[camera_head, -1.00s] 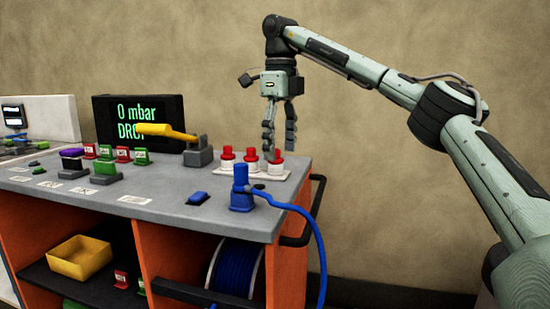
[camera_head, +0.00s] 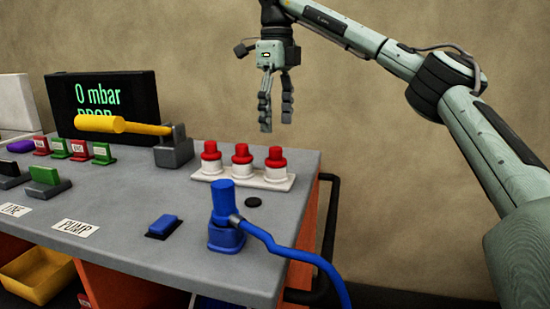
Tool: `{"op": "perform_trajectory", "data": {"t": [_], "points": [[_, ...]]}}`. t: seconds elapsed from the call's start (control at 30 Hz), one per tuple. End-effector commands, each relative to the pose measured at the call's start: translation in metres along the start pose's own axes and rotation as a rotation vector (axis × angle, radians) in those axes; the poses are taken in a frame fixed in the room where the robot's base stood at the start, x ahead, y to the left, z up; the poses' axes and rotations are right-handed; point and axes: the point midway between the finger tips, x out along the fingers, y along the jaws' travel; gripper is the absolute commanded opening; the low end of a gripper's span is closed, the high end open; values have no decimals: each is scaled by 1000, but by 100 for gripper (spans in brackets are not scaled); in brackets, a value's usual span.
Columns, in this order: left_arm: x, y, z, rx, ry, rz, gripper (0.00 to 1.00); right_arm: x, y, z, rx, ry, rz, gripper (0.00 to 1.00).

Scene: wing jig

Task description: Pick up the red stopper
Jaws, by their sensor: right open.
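Three red stoppers with white lower parts stand in a row on a white tray (camera_head: 238,181) near the right end of the grey bench top. They are the left stopper (camera_head: 211,151), the middle stopper (camera_head: 241,154) and the right stopper (camera_head: 275,158). My right gripper (camera_head: 277,128) hangs fingers down above the right stopper in the picture, with its fingers apart and nothing between them. It looks clear of the stoppers; its exact depth over them is hard to tell. My left gripper is out of view.
A blue fitting (camera_head: 224,220) with a blue hose (camera_head: 300,252) stands in front of the tray. A yellow-handled lever (camera_head: 105,124) and a black display (camera_head: 103,103) reading "0 mbar" are to the left. A blue switch (camera_head: 163,224) and a black disc (camera_head: 253,202) lie on the bench top (camera_head: 130,205).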

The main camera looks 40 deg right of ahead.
Motion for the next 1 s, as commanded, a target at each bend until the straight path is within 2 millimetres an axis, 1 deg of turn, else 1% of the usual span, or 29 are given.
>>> {"op": "perform_trajectory", "data": {"t": [0.03,0.1,0.2,0.27,0.33,0.5,0.6,0.7,0.9,1.0], "points": [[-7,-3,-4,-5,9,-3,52,10,0,0,0,3,2,66],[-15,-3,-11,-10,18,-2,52,16,0,0,1,2,3,66],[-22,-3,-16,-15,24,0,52,20,0,0,1,2,1,66],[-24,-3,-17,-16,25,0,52,24,0,0,1,2,0,66],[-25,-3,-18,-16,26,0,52,31,1,0,0,4,1,66],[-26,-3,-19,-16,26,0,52,57,4,2,1,4,1,66],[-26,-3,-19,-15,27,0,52,67,4,2,0,2,0,66],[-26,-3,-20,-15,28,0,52,72,4,2,1,2,1,66],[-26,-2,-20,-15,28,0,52,72,4,2,1,1,1,66],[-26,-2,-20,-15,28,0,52,72,4,2,1,1,1,53]]}}
